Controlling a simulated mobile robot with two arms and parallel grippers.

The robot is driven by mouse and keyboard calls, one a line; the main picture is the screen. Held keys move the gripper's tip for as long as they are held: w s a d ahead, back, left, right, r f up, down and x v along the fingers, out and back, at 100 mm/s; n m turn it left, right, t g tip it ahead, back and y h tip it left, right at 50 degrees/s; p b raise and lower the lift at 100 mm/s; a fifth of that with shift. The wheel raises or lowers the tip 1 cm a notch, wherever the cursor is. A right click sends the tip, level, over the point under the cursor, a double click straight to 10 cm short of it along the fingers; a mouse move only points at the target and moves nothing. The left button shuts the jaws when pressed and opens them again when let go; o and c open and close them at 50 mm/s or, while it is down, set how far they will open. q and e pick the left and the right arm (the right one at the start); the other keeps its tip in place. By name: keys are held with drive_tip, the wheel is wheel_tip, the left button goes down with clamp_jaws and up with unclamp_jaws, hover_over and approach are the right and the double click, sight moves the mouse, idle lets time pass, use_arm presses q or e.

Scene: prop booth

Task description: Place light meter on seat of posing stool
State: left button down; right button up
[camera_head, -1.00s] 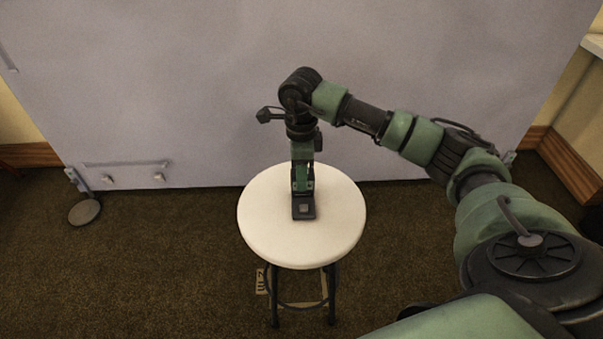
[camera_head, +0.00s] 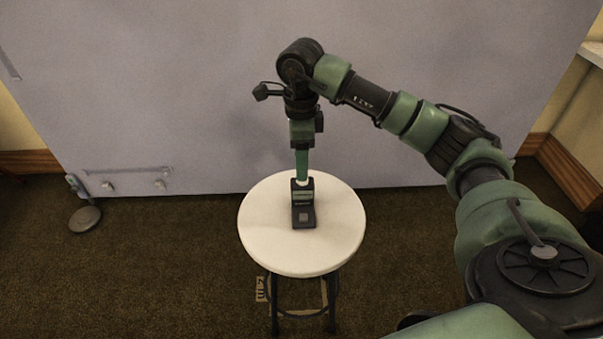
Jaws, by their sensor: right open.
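The light meter (camera_head: 303,213), a small dark device with a greenish display, rests on the round white seat of the posing stool (camera_head: 269,235), near its middle. My right gripper (camera_head: 302,176) points down just above and behind the meter. It is open, and its fingers look clear of the meter, though they are seen nearly edge-on. My left gripper is not in view.
A large pale backdrop panel (camera_head: 180,80) stands close behind the stool, with a round foot (camera_head: 85,218) at its left. Brown carpet (camera_head: 170,270) is free to the left of the stool. A label (camera_head: 261,289) shows low beside the stool's legs.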

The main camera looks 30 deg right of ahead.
wheel_tip(320, 180, up, 4)
drive_tip(key=shift+r, duration=0.15)
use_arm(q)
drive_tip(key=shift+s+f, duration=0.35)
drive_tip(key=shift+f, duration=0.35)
